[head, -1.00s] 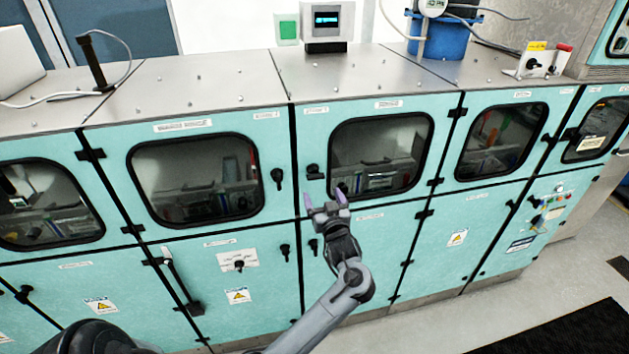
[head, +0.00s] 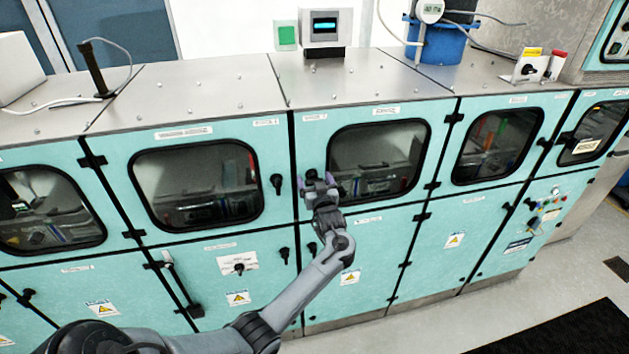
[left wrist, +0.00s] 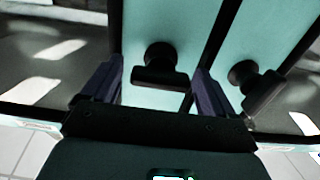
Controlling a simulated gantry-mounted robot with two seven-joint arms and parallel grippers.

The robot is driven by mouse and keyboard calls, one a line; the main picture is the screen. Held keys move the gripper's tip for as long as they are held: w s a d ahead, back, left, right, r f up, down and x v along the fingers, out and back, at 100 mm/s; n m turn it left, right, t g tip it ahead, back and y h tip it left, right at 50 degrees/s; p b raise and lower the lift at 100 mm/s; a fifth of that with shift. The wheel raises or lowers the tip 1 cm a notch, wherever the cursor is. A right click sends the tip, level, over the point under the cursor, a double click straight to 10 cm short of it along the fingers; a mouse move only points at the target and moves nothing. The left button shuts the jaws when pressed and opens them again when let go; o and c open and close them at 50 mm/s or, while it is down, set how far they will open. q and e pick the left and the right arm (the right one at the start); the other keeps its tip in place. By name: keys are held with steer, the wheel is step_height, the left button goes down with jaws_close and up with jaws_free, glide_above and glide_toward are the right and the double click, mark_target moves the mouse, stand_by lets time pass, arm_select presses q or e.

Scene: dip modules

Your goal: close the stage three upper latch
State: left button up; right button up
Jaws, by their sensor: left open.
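The upper door of the stage three cabinet (head: 350,210) is teal with a dark rounded window and lies flush with its neighbours. Its black latch (left wrist: 160,66) shows clearly in the left wrist view, a round knob with a bar handle lying roughly crosswise in that picture. My left gripper (head: 318,184) is open in front of this latch and mostly hides it in the head view. In the left wrist view its purple-grey fingers (left wrist: 157,84) stand on either side of the latch, with gaps showing. Contact cannot be told. My right gripper is not in view.
The neighbouring door's latch (head: 277,184) is close by on the left; in the left wrist view it sits just outside the right-hand finger (left wrist: 255,86). A lower-door latch (head: 284,254) is below. Black hinges (head: 433,185) line the door's right edge.

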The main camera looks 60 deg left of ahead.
arm_select(q)
steer(key=c, duration=1)
steer(key=shift+o, duration=0.2)
steer(key=shift+f+n+b, duration=0.2)
steer(key=shift+n+b, duration=0.8)
steer(key=shift+b, duration=0.2)
steer(key=n+b, duration=0.4)
steer(key=b, duration=0.1)
steer(key=n+b, duration=0.5)
steer(key=b, duration=0.1)
steer(key=n+b, duration=0.4)
steer(key=b, duration=0.1)
steer(key=shift+s+a+f+n+b, duration=0.1)
steer(key=shift+s+f+n+b, duration=0.2)
steer(key=shift+n, duration=0.1)
steer(key=shift+r+n+b, duration=0.2)
steer(key=shift+n+b, duration=1)
steer(key=shift+b, duration=0.05)
steer(key=o, duration=1)
steer(key=shift+c, duration=0.2)
